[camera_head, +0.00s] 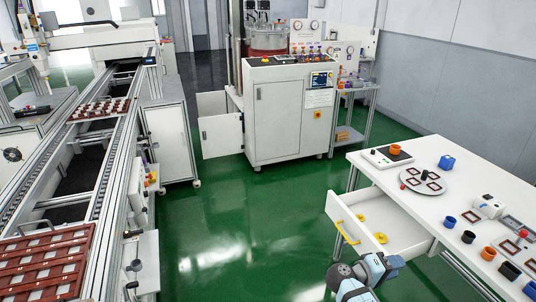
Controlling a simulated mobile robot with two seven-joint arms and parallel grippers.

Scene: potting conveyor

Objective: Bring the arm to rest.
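My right arm (372,272) comes in at the bottom, right of the middle, as a light blue and grey piece with a dark round joint. It is in front of the open drawer (408,226) of the white table, over the green floor in the picture. Its fingers cannot be made out, so I cannot tell whether the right gripper is open or shut or holds anything. My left gripper is not in view.
Yellow pieces (380,238) lie in the drawer. A conveyor (100,200) runs along the left. The green floor (240,220) between is clear.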

